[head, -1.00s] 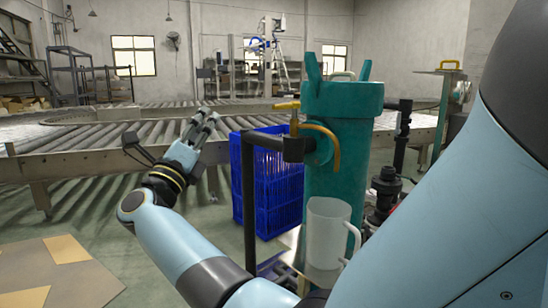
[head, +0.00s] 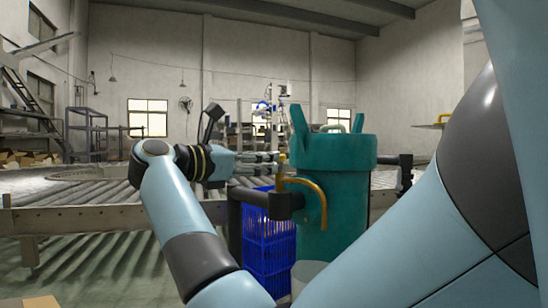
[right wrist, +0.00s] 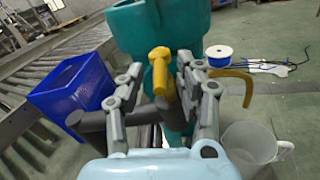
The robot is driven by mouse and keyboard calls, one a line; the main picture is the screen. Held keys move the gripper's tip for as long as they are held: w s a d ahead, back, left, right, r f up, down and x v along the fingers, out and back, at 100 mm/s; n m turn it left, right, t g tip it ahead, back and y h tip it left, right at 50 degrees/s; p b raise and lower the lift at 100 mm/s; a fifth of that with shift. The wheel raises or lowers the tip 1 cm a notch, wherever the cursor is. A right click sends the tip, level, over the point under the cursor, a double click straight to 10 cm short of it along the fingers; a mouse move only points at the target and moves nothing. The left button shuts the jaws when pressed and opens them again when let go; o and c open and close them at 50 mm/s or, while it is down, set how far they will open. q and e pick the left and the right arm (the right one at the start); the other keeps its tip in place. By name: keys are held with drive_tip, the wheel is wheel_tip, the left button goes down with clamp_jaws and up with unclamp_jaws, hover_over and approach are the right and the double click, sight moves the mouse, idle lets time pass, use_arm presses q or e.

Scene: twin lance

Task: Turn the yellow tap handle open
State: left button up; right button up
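The yellow tap handle (right wrist: 160,68) stands upright on the dark pipe in front of the teal tank (head: 340,195). In the head view only a sliver of the handle (head: 282,158) shows beside my fingertips. The curved yellow spout (head: 317,192) bends down at the tank's side. My right gripper (head: 262,163) points right at the handle. In the right wrist view my right gripper (right wrist: 160,66) is open, with one finger on each side of the handle and gaps visible. My left gripper is out of view.
A blue crate (right wrist: 72,90) stands beside the tank, near the dark pipe (head: 267,199). A translucent jug (right wrist: 252,146) is below the spout. A roller conveyor (head: 75,205) runs behind. A blue-and-white spool (right wrist: 220,54) lies on the floor.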

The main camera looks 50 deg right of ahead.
drive_tip(key=shift+d, duration=0.25)
clamp_jaws()
